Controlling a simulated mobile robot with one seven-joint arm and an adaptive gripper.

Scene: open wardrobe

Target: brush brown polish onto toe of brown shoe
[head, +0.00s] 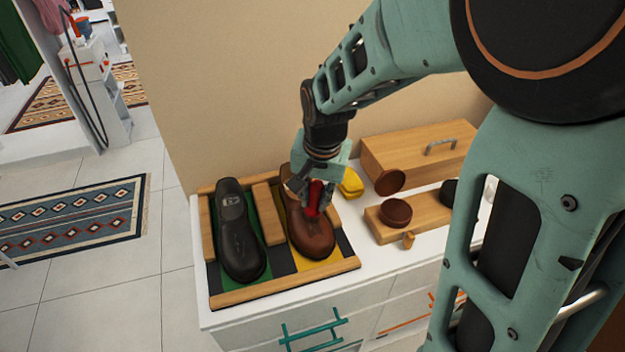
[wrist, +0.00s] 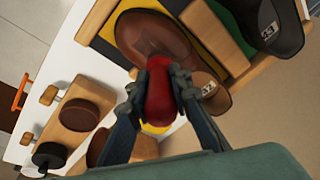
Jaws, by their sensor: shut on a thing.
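The brown shoe (head: 312,240) lies on the yellow part of the wooden-framed tray (head: 285,287), its toe toward the front. In the wrist view its toe (wrist: 135,28) is at the top, with a slightly darker patch on it. My gripper (head: 314,200) is above the shoe, its fingers (wrist: 160,88) shut on a red handle (wrist: 160,95), probably a brush. The handle's far end is over the shoe; I cannot tell whether it touches, and any bristles are hidden. A brown polish tin (head: 395,211) sits on a wooden block (head: 384,232) to the right.
A black shoe (head: 238,235) lies on the tray's green part, left of a wooden divider. A brown round lid (head: 390,182), a yellow item (head: 351,183), a black tin (head: 448,192) and a wooden box (head: 415,150) stand right and behind. The wall is close behind.

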